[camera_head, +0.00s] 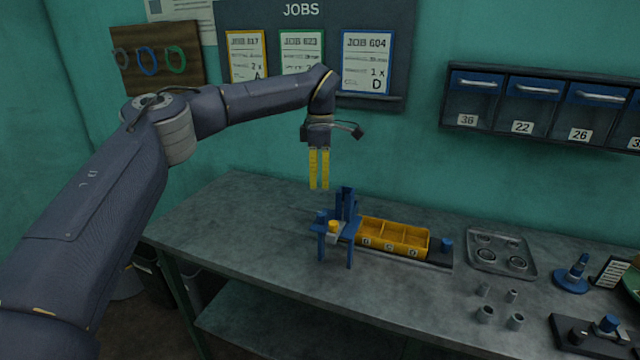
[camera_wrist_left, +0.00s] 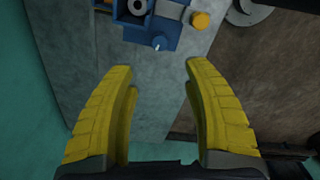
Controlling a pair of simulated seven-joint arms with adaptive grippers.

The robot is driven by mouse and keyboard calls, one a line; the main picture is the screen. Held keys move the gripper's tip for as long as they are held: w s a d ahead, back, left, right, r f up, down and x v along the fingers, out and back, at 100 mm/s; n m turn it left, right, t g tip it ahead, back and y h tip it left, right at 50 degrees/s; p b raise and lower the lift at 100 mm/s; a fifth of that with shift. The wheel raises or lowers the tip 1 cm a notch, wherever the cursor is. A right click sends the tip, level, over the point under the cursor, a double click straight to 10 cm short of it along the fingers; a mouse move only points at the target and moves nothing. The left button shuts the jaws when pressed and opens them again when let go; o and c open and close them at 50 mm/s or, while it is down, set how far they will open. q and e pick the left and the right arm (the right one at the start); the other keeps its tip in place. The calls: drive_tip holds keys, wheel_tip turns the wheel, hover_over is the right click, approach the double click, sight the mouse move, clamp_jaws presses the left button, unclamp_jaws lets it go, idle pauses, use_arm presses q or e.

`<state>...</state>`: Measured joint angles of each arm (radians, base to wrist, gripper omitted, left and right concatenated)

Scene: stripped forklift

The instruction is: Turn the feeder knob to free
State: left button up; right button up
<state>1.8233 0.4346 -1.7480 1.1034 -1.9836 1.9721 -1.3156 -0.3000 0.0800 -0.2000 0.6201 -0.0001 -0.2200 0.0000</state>
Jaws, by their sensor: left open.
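The feeder (camera_head: 350,246) is a blue frame on the bench with a tall blue upright part. It also shows at the top edge of the left wrist view (camera_wrist_left: 140,30), partly cut off. A yellow round knob-like part (camera_head: 333,226) sits at its front left; it also shows in the left wrist view (camera_wrist_left: 200,20). A small blue knob with a pale mark (camera_wrist_left: 160,42) shows on the feeder; I cannot tell which is the feeder knob. No labels on either are readable. My left gripper (camera_head: 319,188) hangs above the feeder, pointing down, open and empty, with yellow fingers (camera_wrist_left: 158,68).
A yellow divided bin (camera_head: 392,224) adjoins the feeder on the right. A metal tray (camera_head: 528,268), small metal cylinders (camera_head: 486,314) and a blue-based stand (camera_head: 572,280) lie farther right. Wall drawers (camera_head: 535,110) hang at upper right. The bench (camera_head: 225,225) left of the feeder is clear.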

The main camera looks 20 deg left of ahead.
sight(322, 213)
use_arm(q)
drive_tip(key=shift+r, duration=0.15)
drive_tip(key=shift+c, duration=0.4)
drive_tip(key=r+n, duration=0.1)
drive_tip(key=r, duration=0.1)
drive_tip(key=r+n, duration=0.2)
drive_tip(key=r, duration=0.1)
drive_tip(key=shift+d+n, duration=0.2)
drive_tip(key=shift+n, duration=0.1)
drive_tip(key=shift+c, duration=0.9)
wheel_tip(322, 213, down, 17)
drive_tip(key=shift+f, duration=0.1)
clamp_jaws()
